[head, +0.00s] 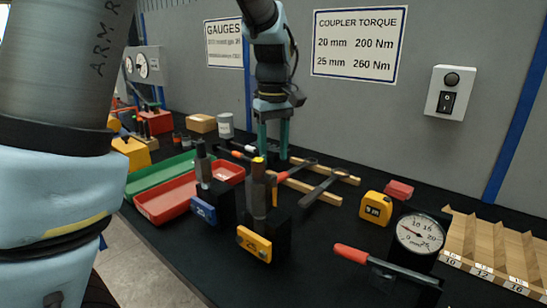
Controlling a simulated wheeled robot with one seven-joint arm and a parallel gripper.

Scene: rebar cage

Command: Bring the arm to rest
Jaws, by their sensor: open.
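My arm reaches from the left side of the head view over the bench. My gripper (272,137) points down with its two greenish fingers apart and nothing seen between them. It is above the bench, behind the two tools in black holders and near the wooden strips. I cannot tell how far its fingertips are from the bench top.
A blue-tagged tool (203,209) and a yellow-tagged tool (254,244) stand in front of my gripper. A red tray (152,217) and green tray (139,186) lie left. A tape measure (375,208), dial gauge (420,235) and wooden rack (490,246) are right. Wall signs hang behind.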

